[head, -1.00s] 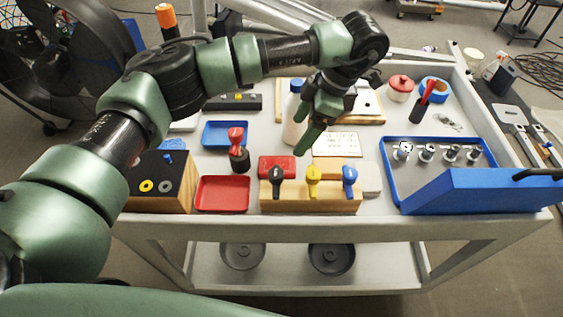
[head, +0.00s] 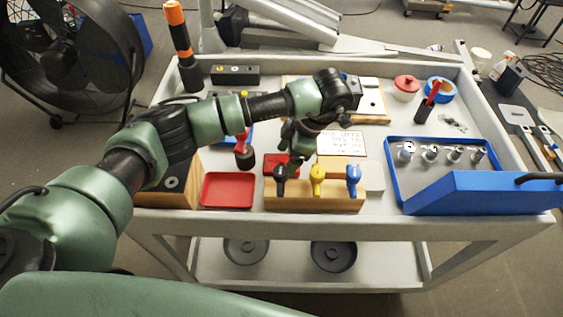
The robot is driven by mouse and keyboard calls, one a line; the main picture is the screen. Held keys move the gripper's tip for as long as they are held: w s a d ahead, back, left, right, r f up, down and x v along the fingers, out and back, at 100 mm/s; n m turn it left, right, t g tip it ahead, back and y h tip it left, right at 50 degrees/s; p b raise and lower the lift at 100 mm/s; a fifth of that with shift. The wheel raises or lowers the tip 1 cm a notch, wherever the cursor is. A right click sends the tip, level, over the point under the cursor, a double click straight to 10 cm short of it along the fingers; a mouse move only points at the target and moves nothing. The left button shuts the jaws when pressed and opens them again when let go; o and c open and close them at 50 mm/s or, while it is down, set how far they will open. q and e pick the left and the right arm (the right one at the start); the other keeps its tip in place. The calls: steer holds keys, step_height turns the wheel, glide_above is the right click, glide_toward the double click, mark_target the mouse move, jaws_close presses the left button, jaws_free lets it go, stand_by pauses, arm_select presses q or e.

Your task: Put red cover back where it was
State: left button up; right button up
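A flat red rectangular piece (head: 269,161), which may be the red cover, lies behind the wooden block (head: 325,202) with black, yellow and blue handles. A round red lid (head: 407,82) sits on a white jar at the back right. My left gripper (head: 294,160) points down at the right part of the flat red piece and partly hides it. Its fingers are small and dark here, so I cannot tell their opening or whether they touch the piece. My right gripper is out of view.
A red tray (head: 228,190) lies left of the wooden block. A blue tray (head: 394,180) with several metal pieces stands at the right. A red-handled tool (head: 243,152) stands near my arm. A written card (head: 342,143) lies behind the block.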

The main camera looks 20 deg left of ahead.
arm_select(q)
steer(key=shift+f, duration=0.15)
steer(key=shift+f+b, duration=0.15)
steer(key=shift+b, duration=0.15)
jaws_close()
stand_by(0.3)
